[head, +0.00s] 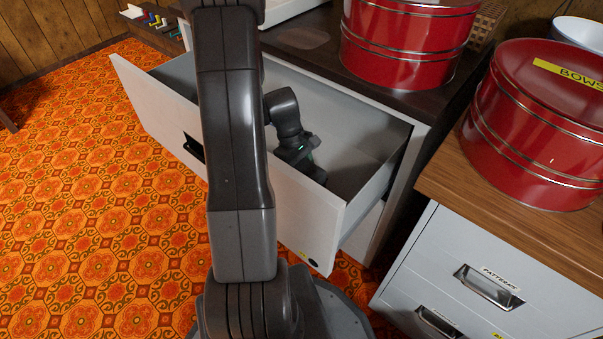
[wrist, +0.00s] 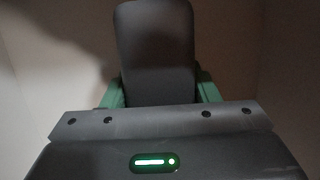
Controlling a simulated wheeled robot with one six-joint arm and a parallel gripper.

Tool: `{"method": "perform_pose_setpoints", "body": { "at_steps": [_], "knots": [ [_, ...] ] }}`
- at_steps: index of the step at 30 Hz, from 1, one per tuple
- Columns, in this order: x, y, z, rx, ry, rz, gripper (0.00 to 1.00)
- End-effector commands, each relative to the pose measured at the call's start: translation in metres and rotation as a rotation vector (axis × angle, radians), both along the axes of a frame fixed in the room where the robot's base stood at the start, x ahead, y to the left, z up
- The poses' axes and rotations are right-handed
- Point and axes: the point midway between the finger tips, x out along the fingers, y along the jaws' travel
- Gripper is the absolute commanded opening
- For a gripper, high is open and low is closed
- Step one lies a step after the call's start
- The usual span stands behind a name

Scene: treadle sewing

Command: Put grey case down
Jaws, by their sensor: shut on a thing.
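The grey case (wrist: 155,45) stands out in the wrist view as a dark, rounded slab between the two green fingers of my gripper (wrist: 160,92). The fingers are shut on its sides. In the head view my gripper (head: 316,176) reaches down into the open drawer (head: 365,150), low between its walls. I cannot make out the case there. The wrist view is dim, with pale walls around the case, and does not show clearly whether the case touches the drawer floor.
The drawer's front panel (head: 285,205) stands between my base and the gripper. Red tins stand on the dark cabinet top (head: 300,36) and on the wooden top of the right cabinet (head: 455,185). Patterned orange carpet (head: 90,200) is open at left.

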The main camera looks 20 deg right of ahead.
Motion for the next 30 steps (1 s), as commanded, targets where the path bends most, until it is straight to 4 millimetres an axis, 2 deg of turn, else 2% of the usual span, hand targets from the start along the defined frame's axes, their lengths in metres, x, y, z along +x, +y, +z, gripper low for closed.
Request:
{"method": "perform_pose_setpoints", "body": {
  "at_steps": [9,10,12,13,23,26,30],
  "knots": [
    [0.0,0.0,-0.003,-0.001,-0.001,-0.001,0.23],
    [0.0,0.0,-0.002,-0.001,-0.001,-0.001,0.6],
    [0.0,0.0,-0.001,0.0,0.0,-0.001,0.74],
    [0.0,0.0,-0.001,0.0,0.0,-0.001,0.76],
    [0.0,0.0,0.003,-0.001,-0.001,-0.001,0.76],
    [0.003,0.001,0.015,-0.002,-0.001,0.001,0.76],
    [0.011,0.006,0.044,-0.002,-0.005,0.001,0.76]
  ]
}}
